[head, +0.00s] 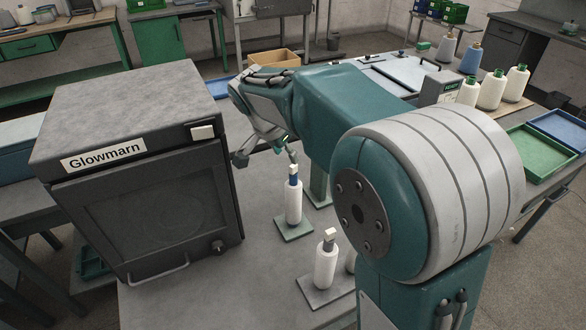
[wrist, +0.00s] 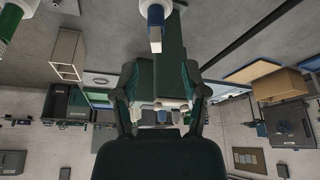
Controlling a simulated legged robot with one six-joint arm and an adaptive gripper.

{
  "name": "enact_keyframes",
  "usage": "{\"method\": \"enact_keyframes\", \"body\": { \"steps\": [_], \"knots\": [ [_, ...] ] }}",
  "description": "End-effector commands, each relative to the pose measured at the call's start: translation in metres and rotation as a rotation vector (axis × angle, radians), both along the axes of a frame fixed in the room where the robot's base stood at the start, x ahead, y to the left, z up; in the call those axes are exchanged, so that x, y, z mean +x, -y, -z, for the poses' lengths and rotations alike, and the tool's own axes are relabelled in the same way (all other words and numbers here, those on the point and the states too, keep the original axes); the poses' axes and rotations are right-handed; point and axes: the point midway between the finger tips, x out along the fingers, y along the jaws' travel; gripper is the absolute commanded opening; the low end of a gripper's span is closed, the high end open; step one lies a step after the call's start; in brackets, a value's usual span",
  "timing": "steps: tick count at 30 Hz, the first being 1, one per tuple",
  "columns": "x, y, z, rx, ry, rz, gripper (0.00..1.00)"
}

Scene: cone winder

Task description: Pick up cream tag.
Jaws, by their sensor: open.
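A small cream tag (head: 329,235) sits on top of a white bobbin (head: 325,265), which stands upright on a grey base plate on the table. A second white bobbin (head: 293,205) stands farther back on its own plate, with a blue tag (head: 293,180) that has a pale top. This blue tag also shows at the top of the wrist view (wrist: 155,33). My gripper (head: 266,150) is open and empty, above and just left of the blue-tagged bobbin, apart from the cream tag. Its fingers also show in the wrist view (wrist: 160,100); I cannot make out the cream tag there.
A dark Glowmarn oven (head: 140,200) stands left of the bobbins. My arm covers part of the table on the right, and another bobbin (head: 351,262) is partly hidden behind it. Several cones (head: 492,90) and green and blue trays (head: 530,150) are at the right. Bare table lies between oven and bobbins.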

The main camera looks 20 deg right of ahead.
Motion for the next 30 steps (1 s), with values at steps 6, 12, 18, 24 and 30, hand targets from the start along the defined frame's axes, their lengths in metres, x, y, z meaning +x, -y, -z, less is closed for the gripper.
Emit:
{"method": "enact_keyframes", "body": {
  "steps": [6, 12, 18, 24, 30],
  "knots": [
    [0.004, 0.011, 0.024, 0.0, -0.003, 0.001, 0.57],
    [0.009, 0.019, 0.047, 0.0, -0.002, -0.001, 0.57],
    [0.009, 0.02, 0.049, 0.001, 0.001, 0.0, 0.57],
    [0.01, 0.02, 0.049, 0.001, 0.001, 0.0, 0.25],
    [0.01, 0.02, 0.049, 0.001, 0.0, -0.001, 0.01]
  ]
}}
